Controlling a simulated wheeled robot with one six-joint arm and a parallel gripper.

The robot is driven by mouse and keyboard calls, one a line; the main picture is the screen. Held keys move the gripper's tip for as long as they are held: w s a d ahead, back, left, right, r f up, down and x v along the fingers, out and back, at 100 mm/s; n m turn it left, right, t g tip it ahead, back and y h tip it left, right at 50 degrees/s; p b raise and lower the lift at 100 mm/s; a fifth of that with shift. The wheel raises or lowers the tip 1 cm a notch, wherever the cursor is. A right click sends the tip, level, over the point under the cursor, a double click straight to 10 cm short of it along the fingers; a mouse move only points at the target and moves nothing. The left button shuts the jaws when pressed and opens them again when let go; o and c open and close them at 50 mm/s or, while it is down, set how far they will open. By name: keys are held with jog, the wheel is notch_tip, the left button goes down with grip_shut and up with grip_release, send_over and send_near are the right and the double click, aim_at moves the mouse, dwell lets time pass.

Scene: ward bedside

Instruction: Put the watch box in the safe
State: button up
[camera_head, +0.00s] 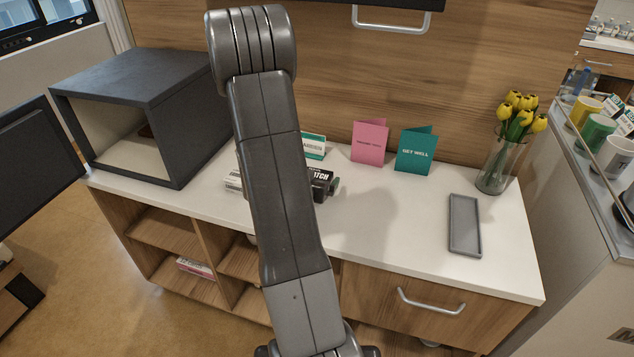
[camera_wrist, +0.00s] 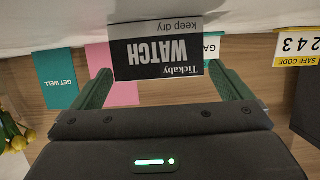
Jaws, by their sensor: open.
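The watch box (camera_wrist: 155,50), black and grey with the words "Tickaby WATCH", is between the fingers of my gripper (camera_wrist: 161,70) in the wrist view, its text upside down. The green fingers are open, one on each side, with a gap visible at least on the left. In the head view the watch box (camera_head: 321,182) lies on the white counter, partly hidden by my arm, with a green fingertip at its right end. The dark grey safe (camera_head: 140,72) stands at the counter's left end, its front open and its door (camera_head: 38,165) swung out to the left.
White packages (camera_head: 234,184) lie left of the watch box. Pink (camera_head: 369,142) and teal (camera_head: 415,150) cards stand behind it. A grey tray (camera_head: 464,226) and a tulip vase (camera_head: 497,165) are at right. A safe code card (camera_wrist: 297,48) shows in the wrist view.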

jog(key=c, duration=1.2)
